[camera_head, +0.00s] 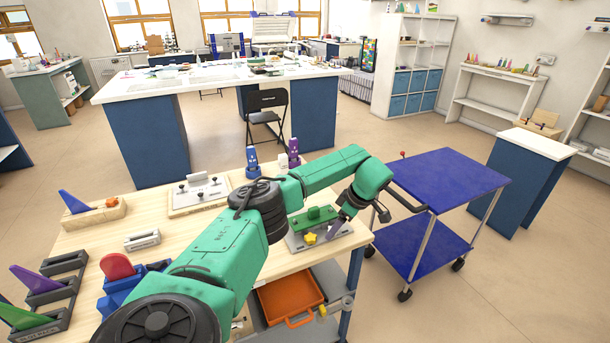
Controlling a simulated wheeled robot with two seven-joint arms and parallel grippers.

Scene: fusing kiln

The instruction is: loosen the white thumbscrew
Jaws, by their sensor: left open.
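My left arm reaches across the bench from the lower left. Its gripper (338,226) points down at the right side of the fixture, close beside the green block. It is open, and I see nothing held in it. Whether its fingers touch anything is unclear. My right gripper is not in view.
The wooden bench (105,236) also holds a white plate with black knobs (200,193), a white block (142,240) and coloured pieces in dark holders at left. An orange tray (290,296) is below. A blue cart (445,178) stands close at right.

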